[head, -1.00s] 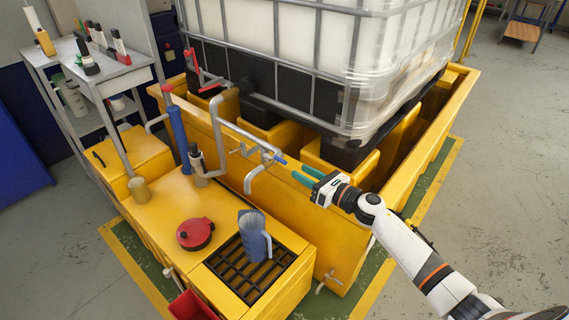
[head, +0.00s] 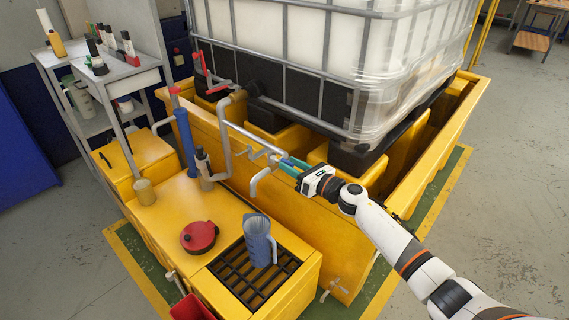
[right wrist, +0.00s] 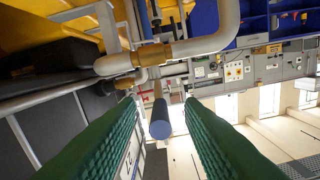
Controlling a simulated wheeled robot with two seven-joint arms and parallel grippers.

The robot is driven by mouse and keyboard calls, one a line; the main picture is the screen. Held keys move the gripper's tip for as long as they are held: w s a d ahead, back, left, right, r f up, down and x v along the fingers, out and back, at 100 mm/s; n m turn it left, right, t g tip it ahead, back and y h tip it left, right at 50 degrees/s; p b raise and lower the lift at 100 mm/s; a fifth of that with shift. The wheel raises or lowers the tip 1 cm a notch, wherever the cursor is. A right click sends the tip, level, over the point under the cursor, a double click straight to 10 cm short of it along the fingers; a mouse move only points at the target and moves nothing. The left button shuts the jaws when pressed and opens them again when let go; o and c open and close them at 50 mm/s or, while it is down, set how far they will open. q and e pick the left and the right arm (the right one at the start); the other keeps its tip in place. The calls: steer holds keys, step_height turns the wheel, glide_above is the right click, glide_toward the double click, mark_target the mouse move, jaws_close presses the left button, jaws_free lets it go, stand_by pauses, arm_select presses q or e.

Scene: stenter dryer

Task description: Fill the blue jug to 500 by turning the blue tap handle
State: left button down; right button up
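The blue jug (head: 257,243) stands upright on a black grate (head: 241,287) in the yellow bench. How much it holds I cannot tell. The tap's curved grey spout (head: 257,181) is above the jug. The blue tap handle (head: 285,161) is at the right end of the pipe. It also shows end-on in the right wrist view (right wrist: 160,126). My right gripper (head: 291,168) is open, its green fingers on either side of the blue handle, with gaps visible. The fingers also fill the lower right wrist view (right wrist: 160,115). My left gripper is not in view.
A red lid-like disc (head: 199,237) lies on the yellow bench left of the grate. A blue upright tube (head: 186,142) stands behind it. A large white caged tank (head: 330,50) sits in the yellow basin (head: 425,165) behind the tap. A grey shelf (head: 118,72) with bottles stands at left.

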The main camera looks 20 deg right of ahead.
mark_target(285, 161)
steer(key=shift+b+x, duration=0.6)
steer(key=shift+x, duration=1)
steer(key=shift+c, duration=0.4)
jaws_close()
